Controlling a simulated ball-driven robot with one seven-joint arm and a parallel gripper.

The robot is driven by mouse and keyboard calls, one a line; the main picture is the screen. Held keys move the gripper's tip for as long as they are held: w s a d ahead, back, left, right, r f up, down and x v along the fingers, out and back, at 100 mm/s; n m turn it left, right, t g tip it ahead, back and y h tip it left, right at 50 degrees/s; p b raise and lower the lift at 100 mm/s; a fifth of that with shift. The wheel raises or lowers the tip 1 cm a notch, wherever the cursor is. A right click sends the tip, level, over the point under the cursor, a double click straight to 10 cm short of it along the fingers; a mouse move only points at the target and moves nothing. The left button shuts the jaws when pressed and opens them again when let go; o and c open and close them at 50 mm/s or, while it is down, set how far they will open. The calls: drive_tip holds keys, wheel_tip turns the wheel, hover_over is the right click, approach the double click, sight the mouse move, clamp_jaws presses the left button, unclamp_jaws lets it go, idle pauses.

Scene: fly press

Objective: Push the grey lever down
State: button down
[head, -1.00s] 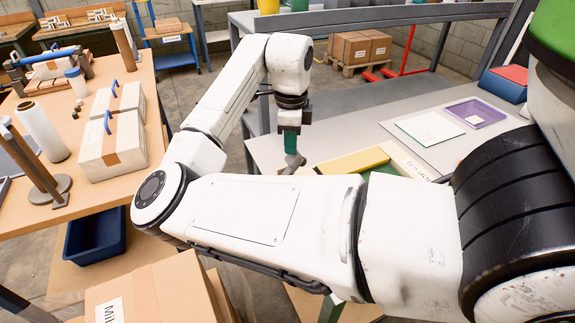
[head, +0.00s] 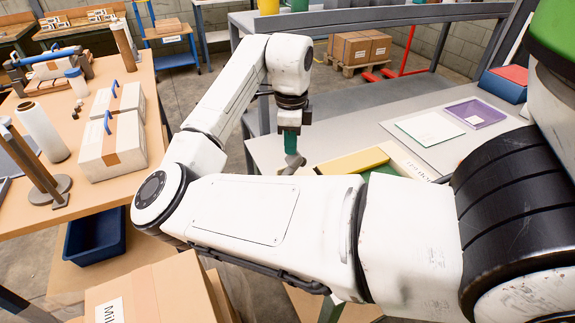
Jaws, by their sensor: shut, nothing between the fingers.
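My gripper (head: 291,146) points down at the end of my white arm, over the near left edge of the grey-topped bench (head: 462,149). It looks shut, with green parts below the dark wrist. A small tilted grey piece (head: 293,163) shows directly below the green parts. I cannot tell whether it is the grey lever or part of my gripper, nor whether the two touch. No other grey lever can be made out. My forearm hides much of the area in front of the gripper.
A yellow bar (head: 354,163) lies on the bench right of my gripper, and a purple tray (head: 476,112) farther right. A wooden table (head: 95,210) with white boxes (head: 112,142) stands left. Cardboard boxes (head: 165,292) are near the front. A blue bin (head: 96,233) sits low left.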

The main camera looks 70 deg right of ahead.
sight(290, 158)
drive_tip(key=shift+f, duration=0.1)
idle(0.4)
drive_tip(key=shift+s+f+b, duration=0.15)
drive_tip(key=shift+f+b, duration=0.6)
drive_tip(key=shift+f, duration=0.5)
drive_tip(key=shift+w+a+f, duration=0.2)
drive_tip(key=shift+w+f, duration=0.2)
drive_tip(key=shift+f, duration=0.05)
drive_tip(key=shift+s+f, duration=0.1)
drive_tip(key=shift+s, duration=0.05)
drive_tip(key=shift+d, duration=0.1)
drive_tip(key=shift+s+d+r, duration=0.1)
drive_tip(key=shift+r, duration=0.25)
wheel_tip(290, 158, up, 9)
drive_tip(key=p, duration=0.8)
drive_tip(key=shift+f, duration=0.2)
